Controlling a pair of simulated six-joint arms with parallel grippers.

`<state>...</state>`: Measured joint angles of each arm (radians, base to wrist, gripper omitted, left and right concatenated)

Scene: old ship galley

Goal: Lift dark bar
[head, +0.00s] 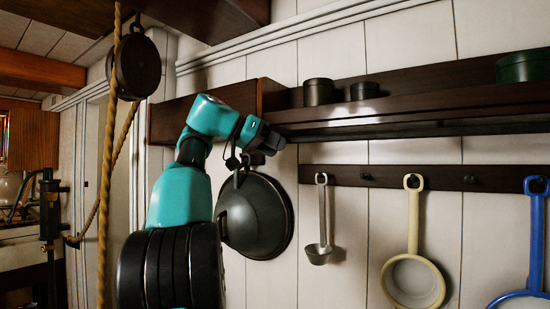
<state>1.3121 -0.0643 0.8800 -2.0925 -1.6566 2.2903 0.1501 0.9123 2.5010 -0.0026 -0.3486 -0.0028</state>
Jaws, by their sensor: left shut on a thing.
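My left gripper (266,141) is at the end of the teal arm, just under the left part of the dark shelf. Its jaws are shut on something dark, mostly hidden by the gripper. A small dark piece (257,159) shows just below the jaws, and I take it for the dark bar. I cannot tell its full length or where its ends are. My right gripper is not in view.
A dark round pan (256,217) hangs just below my gripper. A steel ladle (322,225), a cream strainer (412,275) and a blue-handled one (536,240) hang along the hook rail (440,178). The shelf (420,108) holds tins close above. A rope (108,160) and pulley (137,66) hang left.

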